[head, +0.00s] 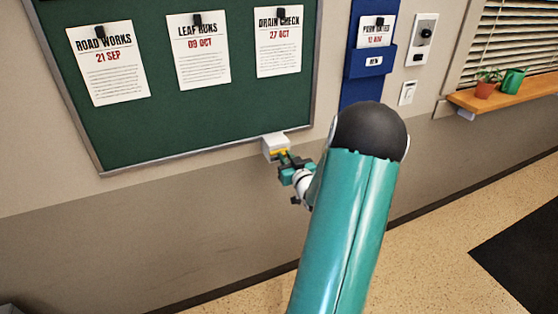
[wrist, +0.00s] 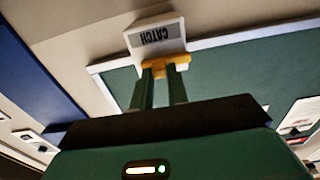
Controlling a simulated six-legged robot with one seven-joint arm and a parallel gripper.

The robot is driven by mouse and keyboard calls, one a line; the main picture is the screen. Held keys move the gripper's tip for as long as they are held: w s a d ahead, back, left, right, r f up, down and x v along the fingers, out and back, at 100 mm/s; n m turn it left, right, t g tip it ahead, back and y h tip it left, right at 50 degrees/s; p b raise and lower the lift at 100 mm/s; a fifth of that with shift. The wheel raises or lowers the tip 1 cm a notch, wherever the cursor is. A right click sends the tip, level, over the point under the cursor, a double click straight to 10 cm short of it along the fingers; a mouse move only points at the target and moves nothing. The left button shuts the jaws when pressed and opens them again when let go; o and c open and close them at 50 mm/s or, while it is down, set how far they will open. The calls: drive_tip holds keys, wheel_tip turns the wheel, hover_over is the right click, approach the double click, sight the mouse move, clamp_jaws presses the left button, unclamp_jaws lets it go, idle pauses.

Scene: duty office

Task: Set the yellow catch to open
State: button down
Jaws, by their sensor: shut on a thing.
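The yellow catch (head: 281,153) is on a white housing (head: 274,142) at the lower frame edge of the green notice board. In the wrist view the yellow catch (wrist: 178,62) shows below the white housing (wrist: 156,36), which is marked CATCH. My gripper (head: 286,163) is at the catch from below. In the wrist view the two fingers of my gripper (wrist: 164,72) are close together on the yellow piece. The fingertips hide part of the catch, and its exact setting cannot be told.
The green notice board (head: 150,133) holds three pinned notices. To its right are a blue document holder (head: 367,66), a wall device (head: 421,39) and a switch (head: 407,93). A wooden sill (head: 525,91) with a plant pot (head: 485,90) is at far right. The wall below the board is bare.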

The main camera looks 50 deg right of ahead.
drive_tip(key=shift+s+d, duration=0.2)
drive_tip(key=shift+d, duration=0.05)
drive_tip(key=c, duration=1.4)
unclamp_jaws()
drive_tip(key=shift+d, duration=0.1)
drive_tip(key=shift+o, duration=0.2)
drive_tip(key=v, duration=1.3)
drive_tip(key=shift+s+a, duration=0.2)
drive_tip(key=shift+a, duration=0.2)
